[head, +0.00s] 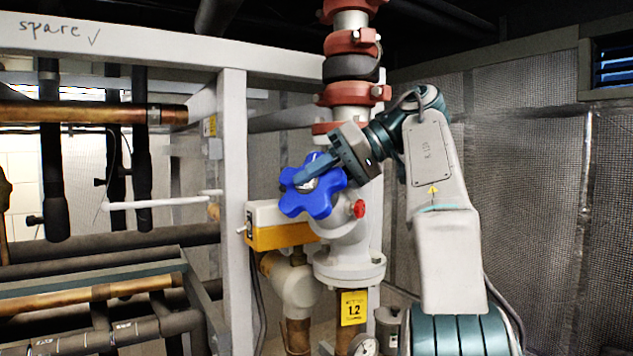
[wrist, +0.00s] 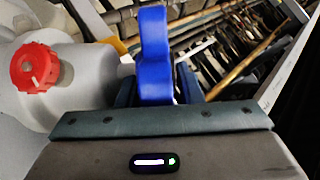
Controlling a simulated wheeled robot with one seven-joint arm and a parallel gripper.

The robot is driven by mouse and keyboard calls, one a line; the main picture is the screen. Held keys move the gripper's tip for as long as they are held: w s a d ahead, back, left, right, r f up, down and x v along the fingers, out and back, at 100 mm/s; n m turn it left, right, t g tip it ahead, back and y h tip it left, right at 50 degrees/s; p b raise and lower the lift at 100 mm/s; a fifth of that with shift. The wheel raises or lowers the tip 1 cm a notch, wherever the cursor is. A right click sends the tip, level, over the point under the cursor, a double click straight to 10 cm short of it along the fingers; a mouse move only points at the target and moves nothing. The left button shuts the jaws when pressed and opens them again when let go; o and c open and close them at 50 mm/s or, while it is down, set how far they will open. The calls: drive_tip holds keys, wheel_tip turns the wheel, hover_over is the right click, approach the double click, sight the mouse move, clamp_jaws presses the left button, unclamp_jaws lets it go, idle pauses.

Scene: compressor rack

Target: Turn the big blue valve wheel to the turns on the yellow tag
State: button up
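The big blue valve wheel (head: 323,203) is lobed and sits on the front of a grey valve body in the head view. In the wrist view one blue lobe of the wheel (wrist: 154,55) stands upright between my fingers. My gripper (head: 305,176) reaches in from the upper right, with its fingers over the wheel's face. In the wrist view my gripper (wrist: 157,88) looks open, with a finger on each side of the lobe and narrow gaps; contact is hard to judge.
A small red knob (head: 358,209) sits just right of the wheel; the knob also shows in the wrist view (wrist: 35,67). A yellow-and-white box (head: 277,236) is left below the wheel. A white frame post (head: 233,200) stands left. A gauge (head: 364,345) is at the bottom.

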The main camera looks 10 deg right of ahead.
drive_tip(key=shift+o, duration=0.3)
drive_tip(key=shift+s+f+m+t+y, duration=0.15)
drive_tip(key=shift+m+t+y, duration=0.2)
drive_tip(key=shift+t, duration=0.45)
drive_tip(key=shift+s+m+t+y, duration=0.1)
drive_tip(key=shift+m+t+y, duration=0.3)
drive_tip(key=shift+t, duration=0.7)
drive_tip(key=t, duration=0.1)
drive_tip(key=m+t, duration=0.1)
drive_tip(key=t, duration=0.1)
drive_tip(key=m+t, duration=0.1)
drive_tip(key=shift+s+f+t+y, duration=0.15)
drive_tip(key=shift+f+t+y, duration=0.15)
drive_tip(key=shift+t, duration=0.1)
drive_tip(key=t+b, duration=0.1)
drive_tip(key=m+t+b, duration=0.1)
drive_tip(key=shift+f+b, duration=0.3)
drive_tip(key=shift+f, duration=0.1)
drive_tip(key=m+t+h+b, duration=0.1)
drive_tip(key=t+b, duration=0.2)
drive_tip(key=b, duration=0.2)
drive_tip(key=shift+m, duration=0.25)
drive_tip(key=shift+b, duration=0.55)
